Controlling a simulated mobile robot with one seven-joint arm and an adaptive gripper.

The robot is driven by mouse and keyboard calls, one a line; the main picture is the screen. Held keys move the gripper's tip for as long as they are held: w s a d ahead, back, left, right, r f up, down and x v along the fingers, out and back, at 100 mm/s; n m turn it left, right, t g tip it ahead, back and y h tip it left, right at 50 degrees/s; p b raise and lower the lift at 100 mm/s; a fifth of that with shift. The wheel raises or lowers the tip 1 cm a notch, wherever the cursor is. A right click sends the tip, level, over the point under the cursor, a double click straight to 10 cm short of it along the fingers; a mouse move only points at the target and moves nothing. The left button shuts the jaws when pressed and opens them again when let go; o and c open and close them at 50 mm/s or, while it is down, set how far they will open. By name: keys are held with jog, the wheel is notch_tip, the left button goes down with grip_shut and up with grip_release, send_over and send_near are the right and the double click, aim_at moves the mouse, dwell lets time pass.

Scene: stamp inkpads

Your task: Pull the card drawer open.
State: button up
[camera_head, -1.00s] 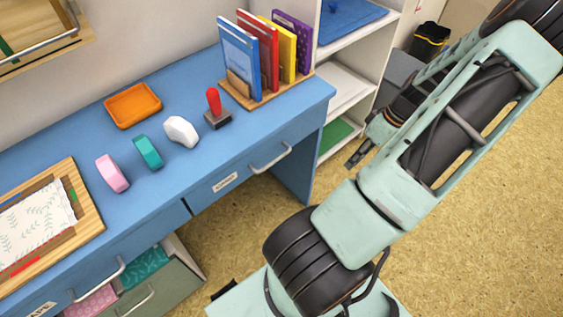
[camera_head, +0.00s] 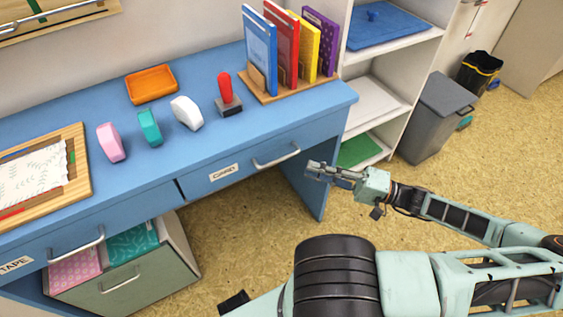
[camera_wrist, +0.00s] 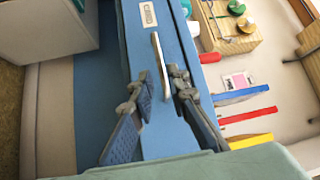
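The card drawer (camera_head: 233,173) is a blue drawer front with a "CARD" label (camera_head: 223,172), sitting closed in the blue desk. Its pale bar handle (camera_head: 276,156) runs along the front. My gripper (camera_head: 314,170) is just in front of the desk, right of and slightly below the handle in the head view, apart from it. In the wrist view my gripper (camera_wrist: 158,80) is open, its two dark fingers spread with the handle (camera_wrist: 160,62) showing between and beyond their tips. The label also shows in the wrist view (camera_wrist: 148,14).
A tape drawer (camera_head: 130,222) is to the left, with an open lower drawer (camera_head: 122,287) holding pink and teal items. On the desk are a red-handled stamp (camera_head: 227,95), an orange tray (camera_head: 151,84) and upright books (camera_head: 281,45). A grey bin (camera_head: 437,118) stands right.

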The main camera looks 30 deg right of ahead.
aim_at(279, 159)
jog(key=b+x, duration=0.1)
jog(key=x, duration=0.9)
jog(key=shift+a+f, duration=0.1)
jog(key=shift+c, duration=0.6)
grip_shut()
